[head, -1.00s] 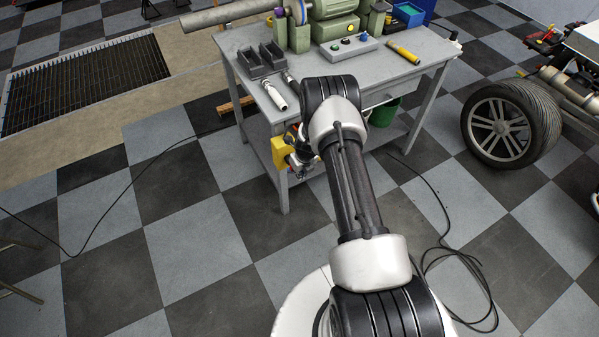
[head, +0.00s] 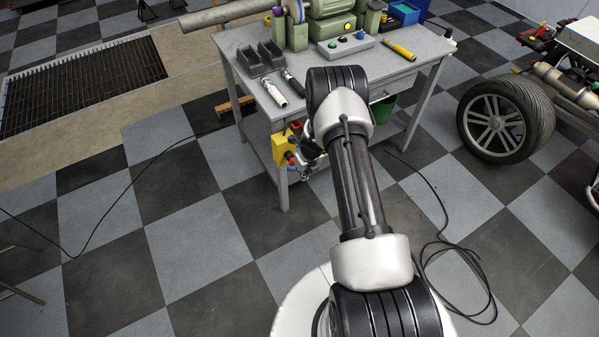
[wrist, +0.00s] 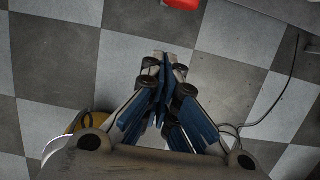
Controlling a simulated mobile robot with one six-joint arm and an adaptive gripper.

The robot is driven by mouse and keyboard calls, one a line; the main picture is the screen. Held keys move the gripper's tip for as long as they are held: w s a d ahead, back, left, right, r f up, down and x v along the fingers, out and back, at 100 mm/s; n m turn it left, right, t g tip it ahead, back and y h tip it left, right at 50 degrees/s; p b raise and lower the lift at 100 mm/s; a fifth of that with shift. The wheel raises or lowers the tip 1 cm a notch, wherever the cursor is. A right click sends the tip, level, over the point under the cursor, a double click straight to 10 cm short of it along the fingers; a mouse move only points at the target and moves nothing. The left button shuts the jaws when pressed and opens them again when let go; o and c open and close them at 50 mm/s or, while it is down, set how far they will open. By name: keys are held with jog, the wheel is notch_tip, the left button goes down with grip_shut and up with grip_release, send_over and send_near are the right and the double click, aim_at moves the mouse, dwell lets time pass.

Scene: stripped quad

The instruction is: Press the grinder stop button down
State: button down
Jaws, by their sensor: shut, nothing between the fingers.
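A yellow box (head: 279,153) is at the bench's front left leg, below the top. A small red part (head: 290,157) on its right side looks like the stop button, partly crowded by my gripper. My gripper (head: 304,166) is small here and close to the right of the box; I cannot tell whether it touches. In the wrist view my gripper (wrist: 162,60) has its blue and dark fingers together, with nothing seen between them. A red thing (wrist: 182,3) is cut off at the top edge there; I cannot tell if it is the button.
The grey bench (head: 240,50) carries the green grinder (head: 330,20), a control box (head: 345,46) with several buttons, and a yellow tool (head: 398,50). A green bucket (head: 384,112) is under it. A black cable (head: 445,215) lies on the floor at right. A car wheel (head: 500,122) stands farther right.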

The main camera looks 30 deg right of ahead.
jog(key=p+v, duration=0.2)
jog(key=v, duration=0.5)
jog(key=shift+w+d+r, duration=0.2)
jog(key=shift+w+r, duration=0.1)
jog(key=shift+a, duration=0.1)
